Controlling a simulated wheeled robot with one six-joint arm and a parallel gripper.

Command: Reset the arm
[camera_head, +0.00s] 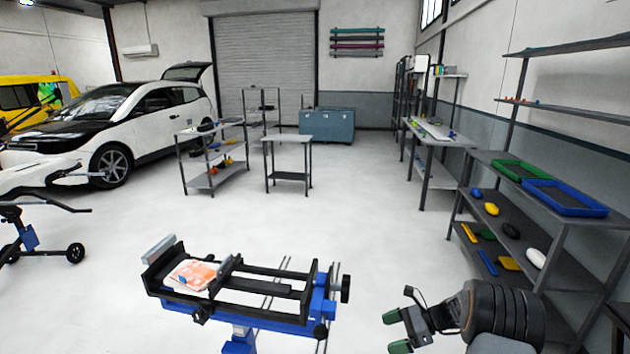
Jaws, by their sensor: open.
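My gripper (396,330) is at the lower right of the head view, pointing left. Its two green-tipped fingers are apart, with nothing between them. My black and grey arm (500,312) reaches in from the lower right corner. The gripper is in the air, to the right of the blue and black workstand (285,318), and apart from it.
An orange and white packet (192,274) lies on the workstand's left end. A shelf rack on the right holds a green tray (522,170), a blue tray (565,198) and several small tools. A white car (130,125) stands at left. The middle floor is clear.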

